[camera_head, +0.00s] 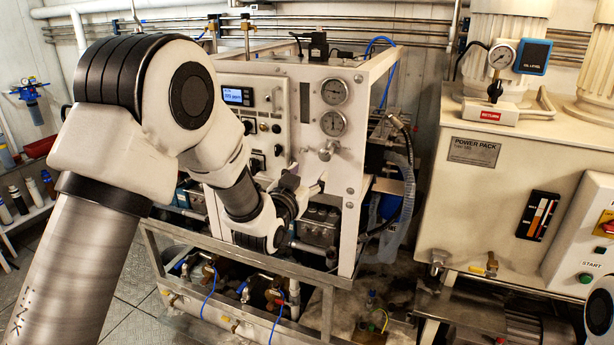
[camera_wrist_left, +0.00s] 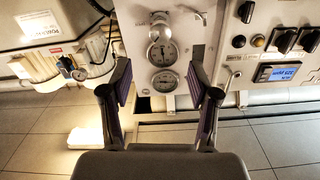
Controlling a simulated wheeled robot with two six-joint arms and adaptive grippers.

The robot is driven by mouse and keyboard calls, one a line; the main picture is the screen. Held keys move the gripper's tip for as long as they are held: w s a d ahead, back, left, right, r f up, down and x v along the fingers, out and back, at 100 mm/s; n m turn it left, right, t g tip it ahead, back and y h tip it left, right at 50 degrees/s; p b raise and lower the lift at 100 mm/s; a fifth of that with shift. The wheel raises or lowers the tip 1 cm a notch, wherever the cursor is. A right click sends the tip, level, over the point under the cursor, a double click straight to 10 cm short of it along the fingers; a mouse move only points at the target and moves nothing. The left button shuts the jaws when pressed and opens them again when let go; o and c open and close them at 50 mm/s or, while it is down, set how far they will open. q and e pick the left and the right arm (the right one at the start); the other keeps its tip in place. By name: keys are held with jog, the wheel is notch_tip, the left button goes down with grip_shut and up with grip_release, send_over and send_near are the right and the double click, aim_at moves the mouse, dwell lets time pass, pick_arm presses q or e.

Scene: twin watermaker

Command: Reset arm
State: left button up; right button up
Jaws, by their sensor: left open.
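My left arm (camera_head: 150,120) comes in from the left and reaches across to the front of the white watermaker panel (camera_head: 290,140). My left gripper (camera_head: 305,188) is near the lower right of that panel, partly hidden behind my own wrist. In the left wrist view my left gripper (camera_wrist_left: 166,88) is open, with two dark fingers spread apart and nothing between them. The panel's two round gauges (camera_wrist_left: 162,53) appear in the gap, with the view turned upside down. I cannot tell whether a fingertip touches the panel. My right gripper is not in view.
A lit blue display (camera_head: 237,96) and several knobs are on the panel. Metal frame rails and valves (camera_head: 265,285) lie below. A beige power pack (camera_head: 500,190) stands at right, with a hose (camera_head: 405,170) between the units. Bottles (camera_head: 30,190) sit on a shelf at far left.

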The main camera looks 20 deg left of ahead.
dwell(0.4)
pick_arm(q)
jog(key=s+f+g, duration=0.2)
jog(key=f, duration=0.7)
jog(key=s+f+g, duration=0.2)
jog(key=f, duration=0.7)
jog(key=s+a+f+g+b, duration=0.1)
jog(key=s+f+g, duration=0.2)
jog(key=s+f, duration=0.5)
jog(key=s+f+g, duration=0.2)
jog(key=s+f, duration=0.4)
jog(key=f, duration=0.5)
jog(key=s+f+n+g, duration=0.1)
jog(key=s+f+g, duration=0.2)
jog(key=s, duration=0.9)
jog(key=s+f+n+g, duration=0.1)
jog(key=s+f+g, duration=0.3)
jog(key=s, duration=0.9)
jog(key=shift+s+g+y, duration=0.15)
jog(key=shift+g+y, duration=0.15)
jog(key=shift+g, duration=0.7)
jog(key=shift+f, duration=0.1)
